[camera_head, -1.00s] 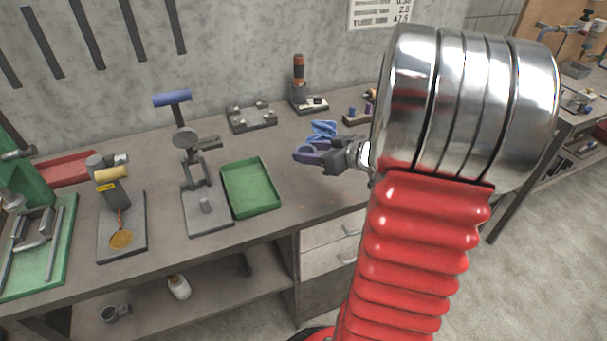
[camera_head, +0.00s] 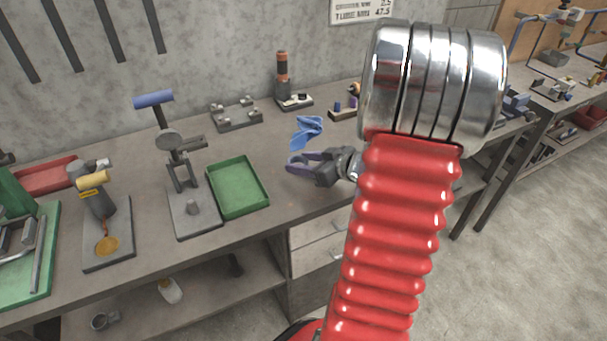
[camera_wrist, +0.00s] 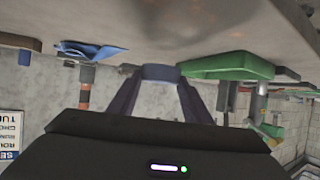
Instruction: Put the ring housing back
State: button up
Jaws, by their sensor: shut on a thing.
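My gripper (camera_head: 297,165) is over the bench right of the green tray, its dark fingers pointing left in the head view. In the wrist view its two fingers (camera_wrist: 159,88) close on a grey-blue, band-like piece, the ring housing (camera_wrist: 160,72), at their tips. In the head view the ring housing is too small to tell from the fingers. An arbor press (camera_head: 182,175) with a blue handle and a small post on its base stands left of the tray.
The green tray (camera_head: 238,188) looks empty. A blue cloth (camera_head: 308,128) lies behind my gripper. A grey fixture plate (camera_head: 236,115) and an orange-topped tool (camera_head: 282,75) stand at the back. A yellow-handled tool (camera_head: 102,205) is left of the press.

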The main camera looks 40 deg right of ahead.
aim_at(304, 183)
jog(key=shift+f, duration=0.15)
jog(key=shift+f, duration=0.1)
jog(key=shift+f, duration=2)
jog(key=shift+f, duration=0.15)
jog(key=o, duration=1.4)
jog(key=shift+s+r, duration=0.15)
jog(key=shift+r, duration=0.05)
jog(key=v, duration=1.1)
jog(key=shift+s+r, duration=0.15)
jog(key=shift+s, duration=0.2)
